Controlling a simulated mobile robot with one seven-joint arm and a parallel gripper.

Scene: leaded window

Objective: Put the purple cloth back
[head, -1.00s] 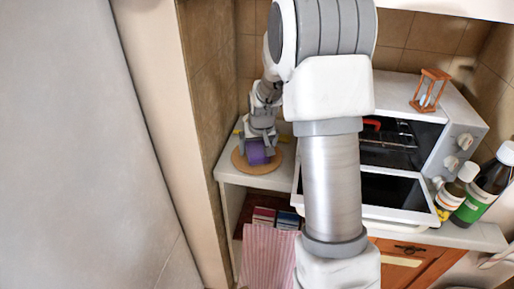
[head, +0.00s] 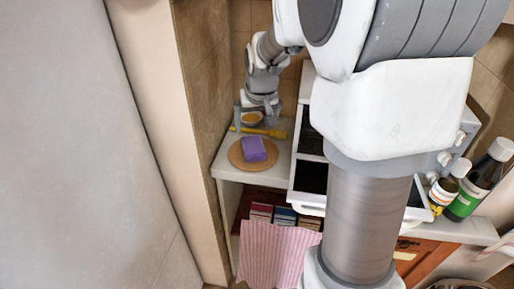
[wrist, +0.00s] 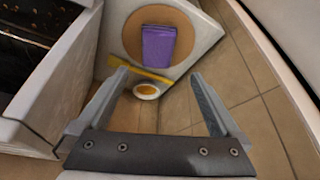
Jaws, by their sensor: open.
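The purple cloth (head: 254,149) lies folded on a round wooden board (head: 236,157) on the white counter. In the wrist view the cloth (wrist: 158,45) sits on the board (wrist: 132,37), beyond my fingertips. My gripper (head: 252,107) is open and empty in the head view, behind the board near the back of the counter. In the wrist view my gripper (wrist: 158,75) has its two fingers wide apart, with a small white bowl and a yellow utensil showing between them.
The small bowl (wrist: 146,91) and yellow utensil (head: 262,131) lie behind the board. A white oven (head: 310,175) stands right of it, a tiled wall (head: 200,95) left. Bottles (head: 482,180) stand far right. A striped pink towel (head: 275,255) hangs below, near several books (head: 284,215).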

